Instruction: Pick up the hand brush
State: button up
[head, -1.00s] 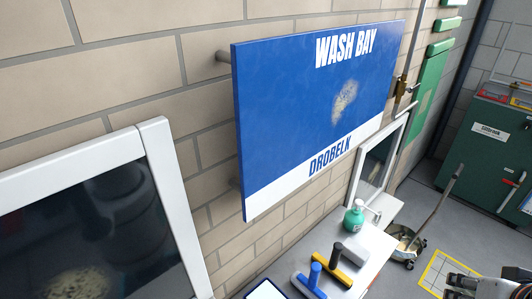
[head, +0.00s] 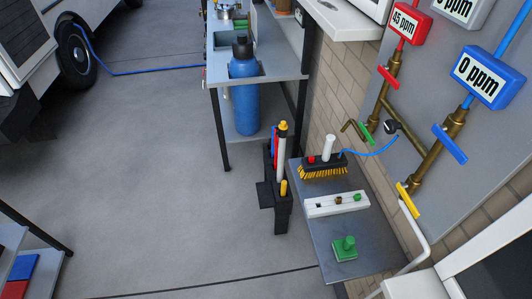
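A brush (head: 322,171) with a dark block, yellow bristles and an upright white handle stands on the back end of a narrow grey side table (head: 335,231) by the brick wall. A small red part shows on top of its block. A thin blue line runs from near the brush to the pipes on the right; I cannot tell whether it joins the brush. My gripper is not in view.
A blue cylinder (head: 244,90) sits in a bench behind. Open floor (head: 150,180) lies left.

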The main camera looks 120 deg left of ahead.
aim_at(327, 162)
jog(key=u, duration=3.25)
jog(key=z, duration=3.9)
jog(key=u, duration=3.9)
